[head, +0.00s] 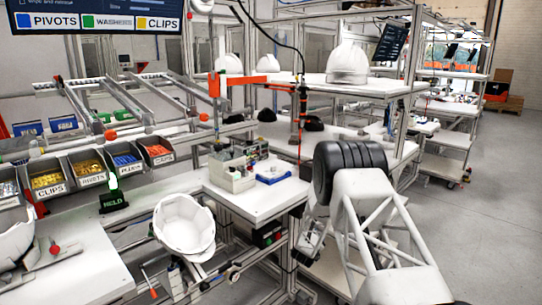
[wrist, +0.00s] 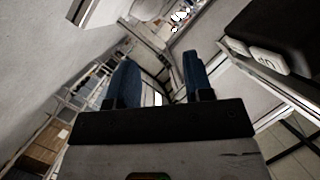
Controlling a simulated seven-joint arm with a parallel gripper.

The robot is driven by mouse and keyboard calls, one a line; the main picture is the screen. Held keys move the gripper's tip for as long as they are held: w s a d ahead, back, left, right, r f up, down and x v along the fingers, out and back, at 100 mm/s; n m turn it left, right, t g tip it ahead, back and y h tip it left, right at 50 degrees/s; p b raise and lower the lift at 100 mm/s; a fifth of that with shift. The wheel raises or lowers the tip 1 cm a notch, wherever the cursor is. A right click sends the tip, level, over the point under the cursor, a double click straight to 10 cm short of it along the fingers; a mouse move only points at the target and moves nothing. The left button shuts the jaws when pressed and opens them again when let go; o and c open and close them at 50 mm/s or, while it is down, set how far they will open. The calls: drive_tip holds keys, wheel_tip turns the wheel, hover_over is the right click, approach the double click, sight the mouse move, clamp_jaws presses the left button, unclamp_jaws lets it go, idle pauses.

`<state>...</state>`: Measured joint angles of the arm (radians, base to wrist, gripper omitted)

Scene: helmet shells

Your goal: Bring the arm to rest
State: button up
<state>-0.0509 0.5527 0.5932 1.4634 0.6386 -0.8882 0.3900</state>
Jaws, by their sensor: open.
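My gripper (wrist: 160,85) shows in the wrist view with two blue fingers standing apart and nothing between them. In the head view my white arm with its black ribbed joint is at the right of centre, folded close in front of the small white table. The gripper's fingers are hard to make out in the head view, low beside the arm. A white helmet shell (head: 184,227) sits tilted, open side showing, on a holder left of the arm, apart from it.
Bins (head: 88,169) of small parts line the left bench. A grey device (head: 232,168) and a blue tray (head: 273,172) stand on the small table (head: 258,202). White helmets (head: 348,64) sit on the shelf behind. The floor (head: 487,190) at right is clear.

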drive_tip(key=s+a+r+n+g+y, duration=0.15)
drive_tip(key=s+r, duration=0.25)
drive_tip(key=r, duration=0.6)
drive_tip(key=s+a+r+n+y, duration=0.25)
drive_tip(key=s+r, duration=0.25)
drive_tip(key=r, duration=0.5)
drive_tip(key=s+r+n+g+y, duration=0.3)
drive_tip(key=s+r+n, duration=0.1)
drive_tip(key=s+r, duration=1.1)
drive_tip(key=s+r+n+g, duration=0.1)
drive_tip(key=s+n+g, duration=0.1)
drive_tip(key=s, duration=2.2)
drive_tip(key=s+d+r+n+g, duration=0.1)
drive_tip(key=s+g, duration=0.4)
drive_tip(key=s, duration=1.9)
drive_tip(key=shift+s+d+r+n+h, duration=0.2)
drive_tip(key=shift+r+n+h, duration=0.1)
drive_tip(key=shift+r+n, duration=0.6)
